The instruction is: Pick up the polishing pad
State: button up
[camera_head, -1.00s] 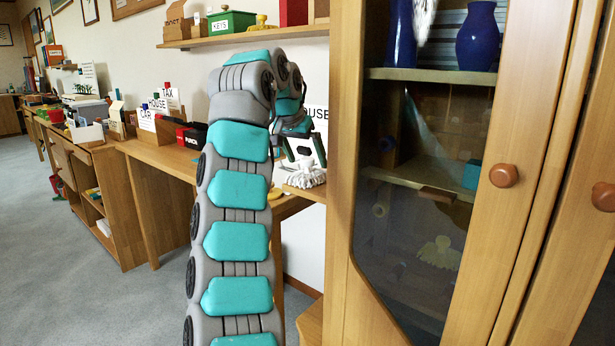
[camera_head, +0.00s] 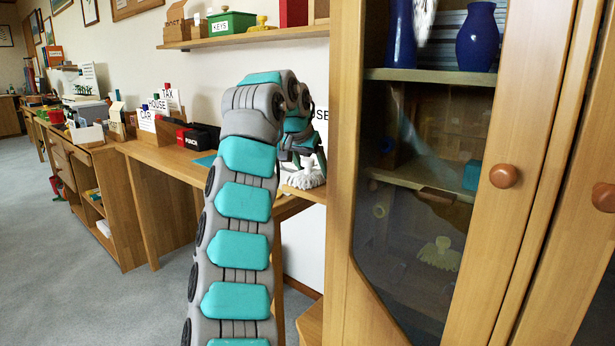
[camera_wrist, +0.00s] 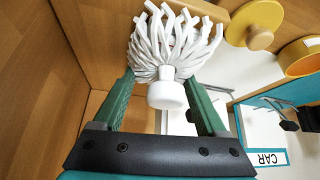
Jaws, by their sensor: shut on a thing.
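The polishing pad appears to be the white, stringy, mop-like thing with a white knob (camera_wrist: 168,92); it also shows in the head view (camera_head: 306,178) on a wooden surface beside the cabinet. My gripper (camera_wrist: 162,76) has its two green fingers on either side of the pad and is shut on it. In the head view my gripper (camera_head: 303,158) is just above the pad, partly hidden by my arm. The pad's strings spread out beyond the fingertips. I cannot tell whether the pad is clear of the surface.
The glass-doored cabinet (camera_head: 343,150) stands close on the right of my gripper. A yellow disc with a knob (camera_wrist: 250,28) lies near the pad in the wrist view. A CAR sign (camera_wrist: 268,158) is at lower right. A wall shelf (camera_head: 245,37) is above.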

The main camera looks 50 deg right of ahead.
jog(key=c, duration=0.6)
jog(key=shift+r, duration=0.1)
jog(key=shift+r+p, duration=2.95)
jog(key=shift+r, duration=1.9)
